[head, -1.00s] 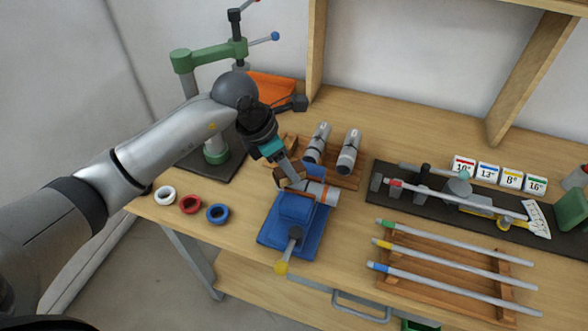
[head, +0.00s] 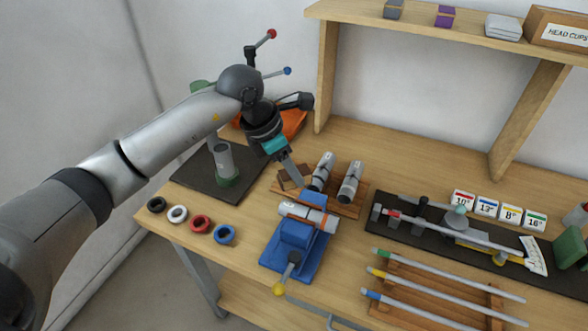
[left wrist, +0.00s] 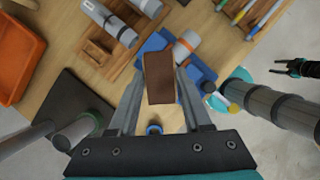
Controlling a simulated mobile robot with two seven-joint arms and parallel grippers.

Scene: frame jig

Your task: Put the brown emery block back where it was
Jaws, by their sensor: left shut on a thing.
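My left gripper (head: 299,183) is shut on the brown emery block (left wrist: 159,78), which sits between its two fingers in the left wrist view. In the head view the gripper is above the bench, just behind the blue vise (head: 296,240); the block there is small and hard to separate from the brown wood behind it. The vise has a grey tube (head: 322,219) with an orange-brown band lying across its top. A small dark gripper shape (left wrist: 285,67), apparently my right one, shows at the right edge of the wrist view; its jaws are too small to judge.
A wooden rack with two grey cylinders (head: 350,181) stands close right of the gripper. The shelf (head: 420,25) above holds a grey block (head: 393,8), a purple block (head: 445,15), a pale stack (head: 503,26) and a HEAD CUPS box (head: 560,30). Coloured rings (head: 200,224) lie front left.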

